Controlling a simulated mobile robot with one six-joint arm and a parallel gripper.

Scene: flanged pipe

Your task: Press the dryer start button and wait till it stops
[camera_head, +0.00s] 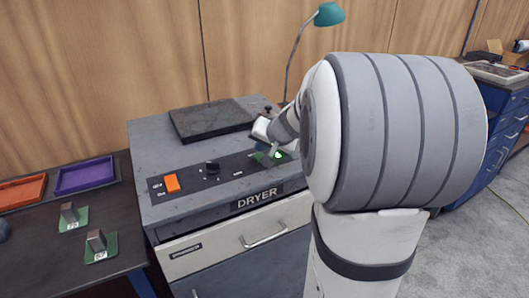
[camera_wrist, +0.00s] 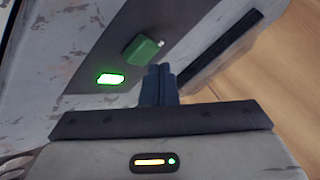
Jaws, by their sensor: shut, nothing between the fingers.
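The grey dryer (camera_head: 160,211), labelled DRYER, stands in the middle of the head view with a dark control panel on top. My gripper (camera_head: 272,152) is over the right end of this panel, partly hidden by my arm. In the wrist view my gripper's fingers (camera_wrist: 160,70) are shut together and empty. The green start button (camera_wrist: 143,50) is close to the fingertips; I cannot tell whether they touch it. A bright green indicator light (camera_wrist: 110,79) is lit beside the button. An orange switch (camera_head: 172,183) and a black knob (camera_head: 212,167) are further left on the panel.
A dark flat plate (camera_head: 210,121) lies on the dryer's top behind the panel. A teal lamp (camera_head: 329,14) rises behind. At left, a dark table (camera_head: 40,245) holds orange (camera_head: 22,192) and purple (camera_head: 85,176) trays and metal blocks on green pads. A blue drawer cabinet (camera_head: 500,130) stands at right.

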